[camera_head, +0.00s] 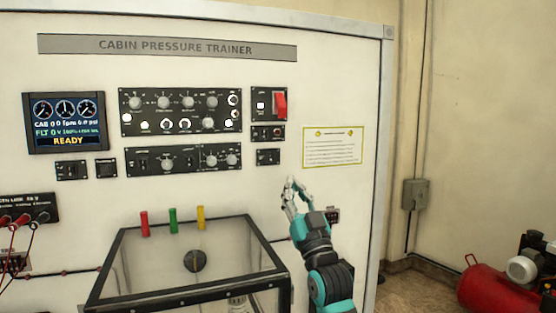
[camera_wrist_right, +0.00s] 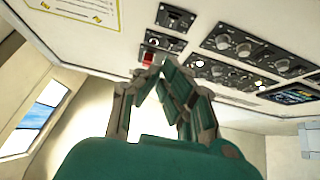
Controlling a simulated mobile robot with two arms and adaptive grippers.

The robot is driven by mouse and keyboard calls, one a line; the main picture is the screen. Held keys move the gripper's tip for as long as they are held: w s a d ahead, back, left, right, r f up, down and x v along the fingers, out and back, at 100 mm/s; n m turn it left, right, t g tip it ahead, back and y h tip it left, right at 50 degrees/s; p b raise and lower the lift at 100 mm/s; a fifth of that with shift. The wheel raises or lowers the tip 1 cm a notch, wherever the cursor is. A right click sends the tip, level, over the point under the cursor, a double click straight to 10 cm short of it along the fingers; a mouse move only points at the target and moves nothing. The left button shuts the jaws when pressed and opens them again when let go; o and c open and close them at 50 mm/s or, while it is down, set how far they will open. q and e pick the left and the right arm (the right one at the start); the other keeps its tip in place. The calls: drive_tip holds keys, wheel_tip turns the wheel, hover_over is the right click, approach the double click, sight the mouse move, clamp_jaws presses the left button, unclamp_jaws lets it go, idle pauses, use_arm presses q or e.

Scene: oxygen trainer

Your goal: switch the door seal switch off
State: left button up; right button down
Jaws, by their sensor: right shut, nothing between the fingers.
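Several small black switch panels sit on the white trainer wall. I cannot read their labels, so I cannot tell which one holds the door seal switch. One small panel (camera_head: 268,157) is right of the main knobs, with another (camera_head: 267,132) just above it. My right gripper (camera_head: 296,184) is below and right of these panels, pointing up. Its fingers are shut and empty, and it appears apart from the panels. In the right wrist view the shut fingertips (camera_wrist_right: 157,66) appear close to the red guarded switch (camera_wrist_right: 148,59) and hide part of it. My left gripper is not in view.
A clear box with a dark frame (camera_head: 190,228) juts out left of my right arm. Red, green and yellow cylinders (camera_head: 173,220) stand along its back. A notice sheet (camera_head: 333,146) is right of the panels. A red compressor (camera_head: 495,290) is on the floor far right.

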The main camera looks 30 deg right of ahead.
sight(271, 157)
drive_tip(key=shift+w+d+r+p, duration=0.4)
drive_tip(key=shift+w+r+p, duration=0.45)
drive_tip(key=shift+w, duration=0.8)
drive_tip(key=shift+w+d+r+p, duration=0.5)
drive_tip(key=shift+w+p, duration=0.6)
drive_tip(key=shift+w, duration=0.55)
drive_tip(key=shift+w+d+r+p, duration=0.3)
drive_tip(key=shift+w+r+p, duration=0.6)
drive_tip(key=shift+w, duration=0.75)
drive_tip(key=shift+f, duration=0.15)
drive_tip(key=f+t+b, duration=0.1)
drive_tip(key=b, duration=0.3)
drive_tip(key=shift+w, duration=0.2)
drive_tip(key=shift+r+p, duration=0.4)
drive_tip(key=shift+r, duration=0.05)
drive_tip(key=shift+f, duration=0.1)
